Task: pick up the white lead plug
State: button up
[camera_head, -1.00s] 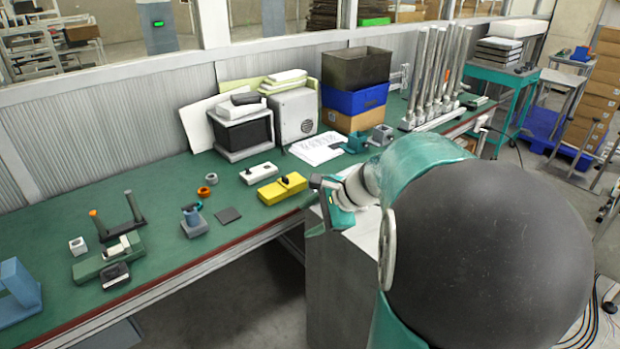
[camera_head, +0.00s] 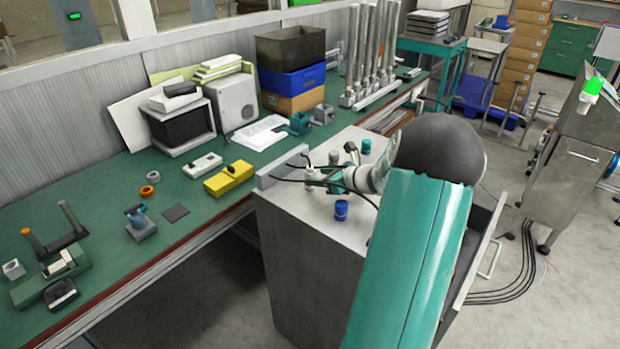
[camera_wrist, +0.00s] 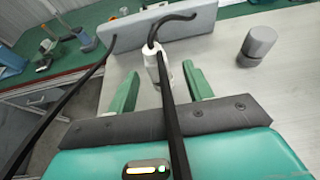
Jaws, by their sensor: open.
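The white lead plug (camera_wrist: 153,62) shows in the wrist view, between and slightly beyond my fingertips, with a black lead curving out of its far end. My gripper (camera_wrist: 161,73) has two green fingers spread on either side of it, with visible gaps. A black cable runs over my gripper's palm and partly covers the plug. In the head view my gripper (camera_head: 322,178) is low over the grey cabinet top (camera_head: 300,205).
A grey upright bar (camera_wrist: 185,27) stands just beyond the plug. A grey cylinder (camera_wrist: 258,45) stands to the right. The green workbench (camera_head: 190,235) with a yellow block (camera_head: 228,178) lies left.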

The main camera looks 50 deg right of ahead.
aim_at(306, 175)
jog(key=shift+x, duration=3.2)
jog(key=shift+a, duration=0.15)
jog(key=c, duration=1.1)
